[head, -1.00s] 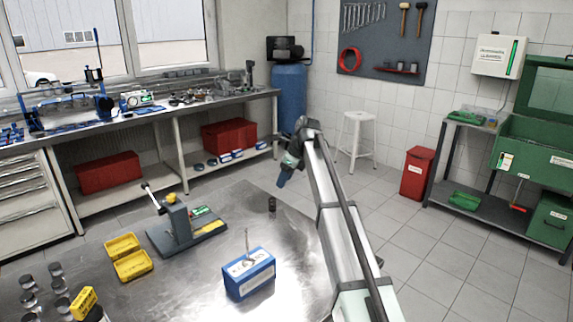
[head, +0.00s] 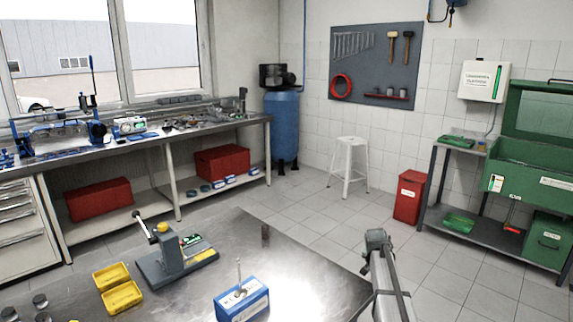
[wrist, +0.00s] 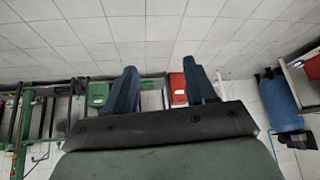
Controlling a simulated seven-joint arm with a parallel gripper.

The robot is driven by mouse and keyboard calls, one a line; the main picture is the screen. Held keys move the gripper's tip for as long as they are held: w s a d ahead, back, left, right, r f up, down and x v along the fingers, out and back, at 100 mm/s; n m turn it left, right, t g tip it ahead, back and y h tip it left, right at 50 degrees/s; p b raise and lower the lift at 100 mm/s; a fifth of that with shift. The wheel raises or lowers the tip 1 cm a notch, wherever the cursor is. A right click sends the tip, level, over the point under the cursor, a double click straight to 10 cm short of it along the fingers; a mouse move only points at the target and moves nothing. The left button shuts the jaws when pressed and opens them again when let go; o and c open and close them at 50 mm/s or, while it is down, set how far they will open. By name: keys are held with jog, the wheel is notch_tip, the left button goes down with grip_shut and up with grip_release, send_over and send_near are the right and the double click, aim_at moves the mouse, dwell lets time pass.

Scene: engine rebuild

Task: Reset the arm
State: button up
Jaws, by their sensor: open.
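My arm (head: 388,280) shows at the lower right in the head view, low beside the right edge of the steel table. Its fingertips cannot be made out there. In the wrist view my gripper (wrist: 162,90) has two blue fingers standing well apart with nothing between them. The wrist view is upside down, with the floor tiles at the top.
The steel table (head: 200,282) bears a grey press stand (head: 170,255), yellow trays (head: 121,297) and a blue box (head: 242,300). A workbench (head: 140,140) runs along the window. A red bin (head: 409,196), white stool (head: 348,165) and green washer (head: 540,180) stand beyond the table.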

jog(key=s+d+f+n+h, duration=0.2)
jog(key=s+d+f+n, duration=0.5)
jog(key=d+f, duration=0.15)
jog(key=s+a+f+n+g, duration=0.1)
jog(key=s+f+n, duration=0.1)
jog(key=s+f, duration=0.55)
jog(key=s+a+f+m+g+y, duration=0.1)
jog(key=s+a+f+g+y, duration=0.1)
jog(key=s+a+f, duration=0.7)
jog(key=s+a+f+g+y, duration=0.1)
jog(key=s+a+f+g, duration=0.3)
jog(key=s+f, duration=0.55)
jog(key=s+a+f+g, duration=0.1)
jog(key=s+a, duration=0.2)
jog(key=s, duration=0.7)
jog(key=s+a+f+m+g+y, duration=0.1)
jog(key=s+a, duration=0.3)
jog(key=s, duration=0.6)
jog(key=s+a+f+g+y, duration=0.1)
jog(key=s+a+g, duration=0.2)
jog(key=s, duration=0.7)
jog(key=shift+a+f+m, duration=0.35)
jog(key=shift+a+m, duration=0.05)
jog(key=shift+a, duration=0.2)
